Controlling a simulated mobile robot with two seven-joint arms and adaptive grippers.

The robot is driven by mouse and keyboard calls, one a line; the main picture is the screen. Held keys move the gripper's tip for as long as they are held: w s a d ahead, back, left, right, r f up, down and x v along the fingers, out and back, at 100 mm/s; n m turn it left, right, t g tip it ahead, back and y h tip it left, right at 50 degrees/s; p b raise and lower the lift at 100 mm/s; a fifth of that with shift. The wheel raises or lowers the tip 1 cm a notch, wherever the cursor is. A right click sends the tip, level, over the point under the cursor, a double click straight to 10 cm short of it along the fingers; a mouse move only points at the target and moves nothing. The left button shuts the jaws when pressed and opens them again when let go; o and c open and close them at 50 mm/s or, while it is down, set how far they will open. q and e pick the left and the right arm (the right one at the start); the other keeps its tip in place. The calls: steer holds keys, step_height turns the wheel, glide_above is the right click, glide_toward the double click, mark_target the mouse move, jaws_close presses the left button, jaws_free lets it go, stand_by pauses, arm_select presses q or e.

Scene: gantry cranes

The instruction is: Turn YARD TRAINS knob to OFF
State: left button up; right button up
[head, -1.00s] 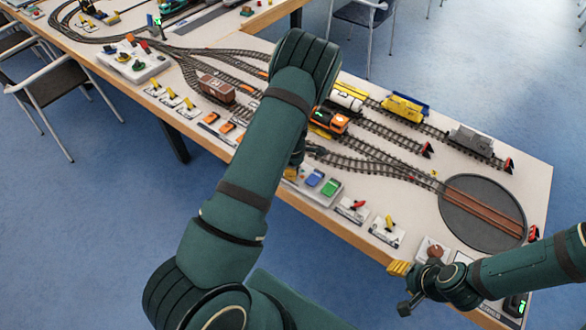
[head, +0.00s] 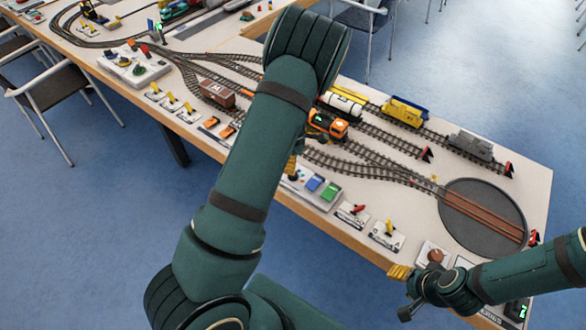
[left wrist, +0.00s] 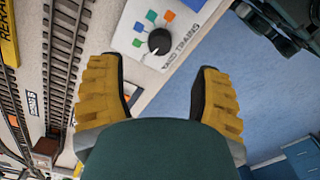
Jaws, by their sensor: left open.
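The YARD TRAINS knob (left wrist: 158,41) is round and black on a white panel (left wrist: 128,30) in the left wrist view. I cannot read the knob's setting clearly. In the head view my left arm hides most of that gripper, with one yellow bit (head: 291,166) showing. My right gripper (head: 402,288) is at the lower right by the table's front edge; its jaw state is unclear.
A box with blue and green buttons (head: 318,186) and small lever switches (head: 386,234) line the front edge. An orange locomotive (head: 327,124), wagons and tracks lie behind. A dark turntable (head: 482,218) is at right. A brown boxcar (head: 217,93) stands left of my arm.

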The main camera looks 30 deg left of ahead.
arm_select(q)
steer(key=shift+r, duration=2.25)
